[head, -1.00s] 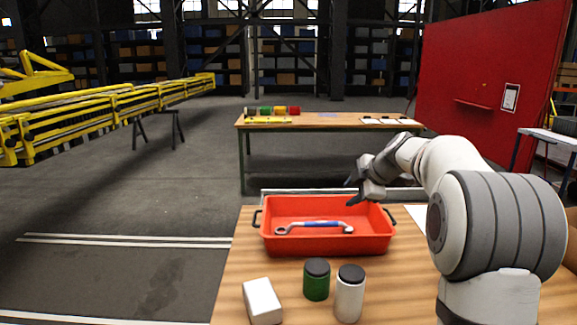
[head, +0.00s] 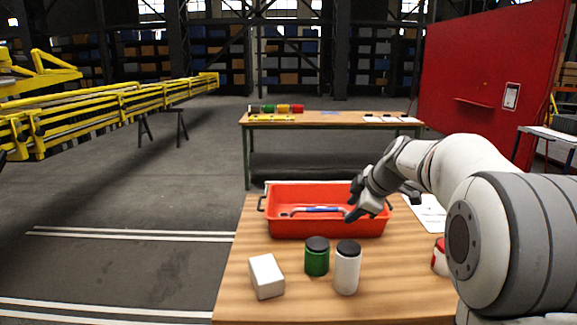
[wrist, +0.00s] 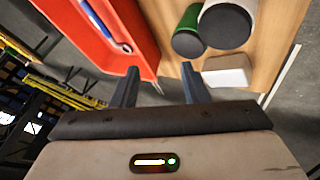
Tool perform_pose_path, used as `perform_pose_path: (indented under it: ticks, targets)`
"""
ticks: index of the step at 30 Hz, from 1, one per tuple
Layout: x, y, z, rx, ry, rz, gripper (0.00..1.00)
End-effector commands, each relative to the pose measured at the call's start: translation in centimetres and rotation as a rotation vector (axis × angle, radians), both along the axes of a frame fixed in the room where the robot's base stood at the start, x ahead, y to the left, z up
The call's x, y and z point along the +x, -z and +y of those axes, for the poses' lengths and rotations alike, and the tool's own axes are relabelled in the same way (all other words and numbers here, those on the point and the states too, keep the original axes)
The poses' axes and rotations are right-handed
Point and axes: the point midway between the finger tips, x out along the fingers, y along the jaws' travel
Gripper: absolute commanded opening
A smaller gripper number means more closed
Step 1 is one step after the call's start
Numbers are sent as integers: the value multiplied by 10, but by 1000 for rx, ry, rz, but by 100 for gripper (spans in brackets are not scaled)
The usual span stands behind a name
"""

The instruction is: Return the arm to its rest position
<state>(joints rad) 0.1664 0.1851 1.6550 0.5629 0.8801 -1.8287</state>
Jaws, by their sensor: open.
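My gripper (head: 357,205) is over the right part of the red tray (head: 290,226) in the head view, with nothing between its fingers. In the wrist view my gripper (wrist: 158,88) has its two dark fingers spread apart. A wrench with a blue handle (head: 318,210) lies in the tray, and its right end is close to my gripper in the head view. The wrench also shows in the wrist view (wrist: 103,22) inside the tray, apart from the fingers. My arm reaches in from the right.
On the wooden table (head: 390,285) stand a green jar (head: 317,258), a white jar (head: 347,270), a white block (head: 266,277) and a partly hidden red-and-white can (head: 439,257). A paper (head: 428,214) lies at the right. Another table (head: 335,123) stands behind, with yellow booms (head: 110,105) at left.

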Motion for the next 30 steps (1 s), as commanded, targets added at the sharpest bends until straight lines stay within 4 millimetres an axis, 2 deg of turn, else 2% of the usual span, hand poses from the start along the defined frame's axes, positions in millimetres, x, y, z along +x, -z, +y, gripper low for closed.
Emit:
perform_pose_path:
  ticks: [5, 8, 14, 18, 21, 25, 30]
  targets:
    - [-49, 24, 10, 51, 158, 118, 41]
    - [-87, 43, 16, 84, 295, 206, 41]
    - [-174, 90, 21, 139, 620, 365, 41]
    - [-237, 129, 20, 169, 873, 447, 41]
    - [-276, 155, 17, 188, 1039, 481, 41]
    - [-311, 179, 13, 206, 1198, 500, 41]
    - [-330, 193, 10, 218, 1296, 505, 36]
